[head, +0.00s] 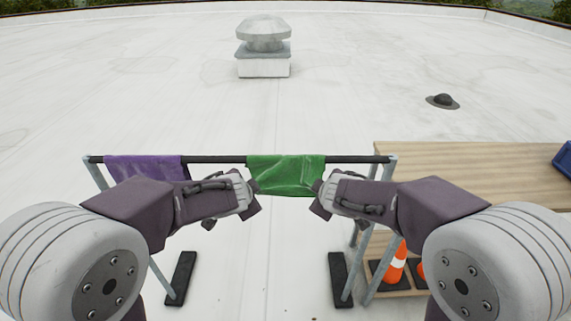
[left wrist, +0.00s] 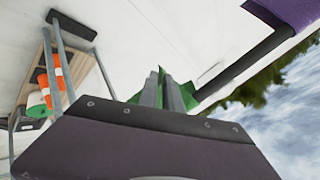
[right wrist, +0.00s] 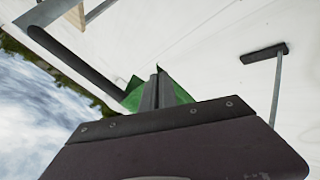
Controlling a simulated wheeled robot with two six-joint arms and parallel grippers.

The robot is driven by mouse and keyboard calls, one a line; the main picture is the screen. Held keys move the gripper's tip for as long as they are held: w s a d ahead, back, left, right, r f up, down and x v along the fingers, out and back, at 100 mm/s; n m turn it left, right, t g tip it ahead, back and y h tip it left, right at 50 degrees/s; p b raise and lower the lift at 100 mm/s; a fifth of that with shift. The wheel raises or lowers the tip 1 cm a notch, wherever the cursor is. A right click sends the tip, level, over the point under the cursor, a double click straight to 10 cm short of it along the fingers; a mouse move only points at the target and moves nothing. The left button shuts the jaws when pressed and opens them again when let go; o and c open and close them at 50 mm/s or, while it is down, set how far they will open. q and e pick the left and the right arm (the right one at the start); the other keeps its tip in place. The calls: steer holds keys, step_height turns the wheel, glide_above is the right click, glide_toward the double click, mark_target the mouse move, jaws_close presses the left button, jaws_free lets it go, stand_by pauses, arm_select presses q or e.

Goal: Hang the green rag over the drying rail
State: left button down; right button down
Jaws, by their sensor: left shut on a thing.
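The green rag (head: 286,174) lies across the middle of the dark drying rail (head: 215,159) in the head view. It covers that stretch of rail and its near side hangs below. How far it hangs on the far side is hidden. My left gripper (head: 252,192) is at the rag's left edge, shut on it; green cloth shows around its fingers (left wrist: 165,92) in the left wrist view. My right gripper (head: 319,193) is at the right edge. In the right wrist view its fingers (right wrist: 158,92) are close together with green cloth on both sides.
A purple rag (head: 145,168) hangs on the rail's left part. A wooden shelf unit (head: 470,160) stands right of the rail, with orange cones (head: 396,265) below and a blue object (head: 564,158) on top. A roof vent (head: 264,50) stands farther back.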

arm_select(q)
steer(key=shift+w+f, duration=0.1)
arm_select(e)
steer(key=shift+w, duration=0.1)
arm_select(q)
steer(key=c, duration=1.5)
jaws_free()
arm_select(e)
steer(key=c, duration=1.6)
jaws_free()
steer(key=shift+c, duration=0.2)
arm_select(q)
steer(key=shift+o, duration=0.5)
arm_select(e)
steer(key=shift+o, duration=1.2)
